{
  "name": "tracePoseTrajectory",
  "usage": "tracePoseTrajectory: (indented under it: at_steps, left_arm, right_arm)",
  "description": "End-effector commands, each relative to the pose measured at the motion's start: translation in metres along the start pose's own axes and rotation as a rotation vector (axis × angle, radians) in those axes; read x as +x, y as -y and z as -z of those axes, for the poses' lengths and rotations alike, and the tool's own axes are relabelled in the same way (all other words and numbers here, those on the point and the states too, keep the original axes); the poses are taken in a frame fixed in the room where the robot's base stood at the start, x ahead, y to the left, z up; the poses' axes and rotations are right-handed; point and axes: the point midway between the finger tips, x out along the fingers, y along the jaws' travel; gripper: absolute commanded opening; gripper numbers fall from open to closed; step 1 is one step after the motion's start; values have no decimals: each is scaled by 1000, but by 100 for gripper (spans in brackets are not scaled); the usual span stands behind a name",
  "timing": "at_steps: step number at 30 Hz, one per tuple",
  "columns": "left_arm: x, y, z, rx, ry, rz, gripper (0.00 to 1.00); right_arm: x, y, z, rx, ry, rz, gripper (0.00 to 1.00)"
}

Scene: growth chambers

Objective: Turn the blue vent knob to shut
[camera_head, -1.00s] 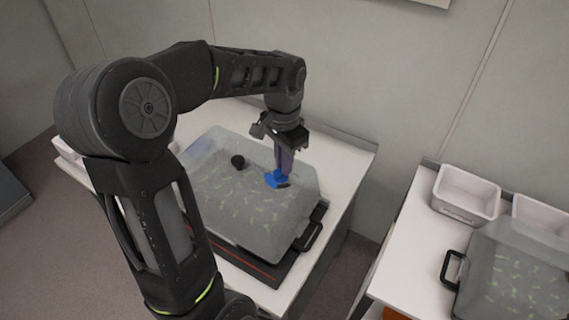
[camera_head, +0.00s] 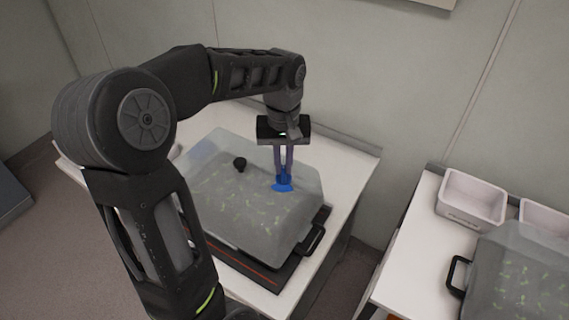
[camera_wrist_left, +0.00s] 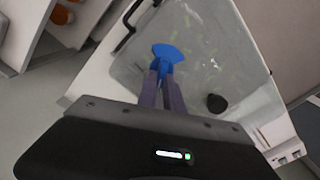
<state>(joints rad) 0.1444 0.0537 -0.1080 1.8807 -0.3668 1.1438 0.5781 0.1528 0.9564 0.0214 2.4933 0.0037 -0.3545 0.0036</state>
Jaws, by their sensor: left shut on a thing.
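The blue vent knob (camera_head: 283,188) sits on top of the clear domed lid (camera_head: 225,200) of a growth chamber. My left gripper (camera_head: 284,181) reaches down from above and is shut on the knob. In the left wrist view, the blue knob (camera_wrist_left: 167,53) shows its fan-shaped part beyond the fingertips (camera_wrist_left: 160,70). The fingers hide part of the knob. My right gripper is not in view.
A black round knob (camera_head: 240,163) stands on the same lid, left of the blue one. A black handle (camera_head: 311,239) is at the chamber's front right. A second table at right holds white bins (camera_head: 470,199) and another lidded chamber (camera_head: 515,280).

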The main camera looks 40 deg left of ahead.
Motion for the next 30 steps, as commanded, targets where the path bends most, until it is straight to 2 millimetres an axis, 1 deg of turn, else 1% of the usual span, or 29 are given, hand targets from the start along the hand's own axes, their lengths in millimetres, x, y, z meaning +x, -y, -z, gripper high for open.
tracePoseTrajectory:
  at_steps: [3,10,15,26,27,30]
  left_arm:
    - [0,1,0,-83,-1,0,0]
    - [0,2,0,-191,-1,-1,0]
    - [0,2,0,-223,-1,-1,0]
    - [0,2,0,-227,-1,0,0]
    - [0,2,0,-227,-1,0,12]
    - [0,2,0,-227,-1,0,20]
  right_arm:
    - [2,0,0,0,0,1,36]
    - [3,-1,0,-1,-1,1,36]
    - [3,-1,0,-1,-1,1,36]
    - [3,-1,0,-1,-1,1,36]
    - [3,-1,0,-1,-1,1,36]
    - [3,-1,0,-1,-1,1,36]
